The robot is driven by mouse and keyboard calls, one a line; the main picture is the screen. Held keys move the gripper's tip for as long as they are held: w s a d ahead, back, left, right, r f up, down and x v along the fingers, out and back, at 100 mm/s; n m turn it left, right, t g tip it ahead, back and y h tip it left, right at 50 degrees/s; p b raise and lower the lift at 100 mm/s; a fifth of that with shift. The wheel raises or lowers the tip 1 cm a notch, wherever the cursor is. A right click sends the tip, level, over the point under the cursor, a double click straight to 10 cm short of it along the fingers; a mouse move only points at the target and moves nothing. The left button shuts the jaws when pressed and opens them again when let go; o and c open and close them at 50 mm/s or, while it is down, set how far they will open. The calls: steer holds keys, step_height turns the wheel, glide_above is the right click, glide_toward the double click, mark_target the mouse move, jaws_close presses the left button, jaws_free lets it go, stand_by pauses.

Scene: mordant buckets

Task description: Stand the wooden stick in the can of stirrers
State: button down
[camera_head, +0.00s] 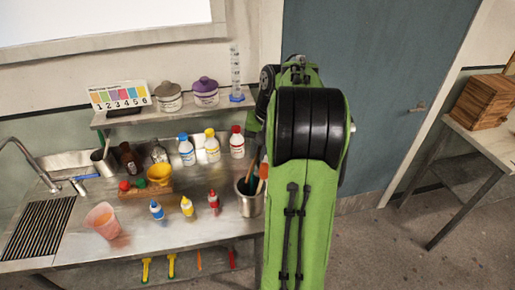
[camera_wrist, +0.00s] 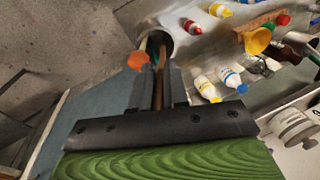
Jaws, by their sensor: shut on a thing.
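The metal can of stirrers (camera_head: 249,204) stands at the right end of the steel counter, partly covered by my green arm. In the wrist view its dark mouth and rim (camera_wrist: 172,36) show beyond my fingers, with several stirrers in it, one with an orange end (camera_wrist: 138,62). My gripper (camera_wrist: 158,78) is shut on the brown wooden stick (camera_wrist: 158,88). The stick points away from my fingers and lines up with the can's mouth in the wrist view. I cannot tell how deep its far end is. My arm hides the gripper in the head view.
Small capped bottles (camera_head: 186,206) stand left of the can. Taller bottles (camera_head: 212,146), a yellow funnel (camera_head: 159,174) and a pink cup (camera_head: 102,220) are also on the counter. A shelf (camera_head: 150,114) with jars runs behind. Open floor lies to the right.

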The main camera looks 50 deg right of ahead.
mark_target(252, 170)
steer(key=shift+w+d+b+x, duration=0.2)
steer(key=shift+b+x, duration=0.65)
steer(key=shift+x, duration=0.85)
steer(key=shift+w+d+b+x, duration=0.1)
steer(key=shift+d+b+x, duration=0.2)
steer(key=shift+b+x, duration=1)
steer(key=shift+w+d+b+x, duration=0.2)
steer(key=shift+b+x, duration=0.2)
steer(key=shift+x, duration=1.7)
steer(key=c, duration=1.1)
jaws_free()
steer(key=shift+o, duration=0.2)
steer(key=shift+r, duration=0.15)
steer(key=p+v, duration=0.6)
steer(key=v, duration=0.9)
steer(key=shift+r+p, duration=0.3)
steer(key=shift+p, duration=0.05)
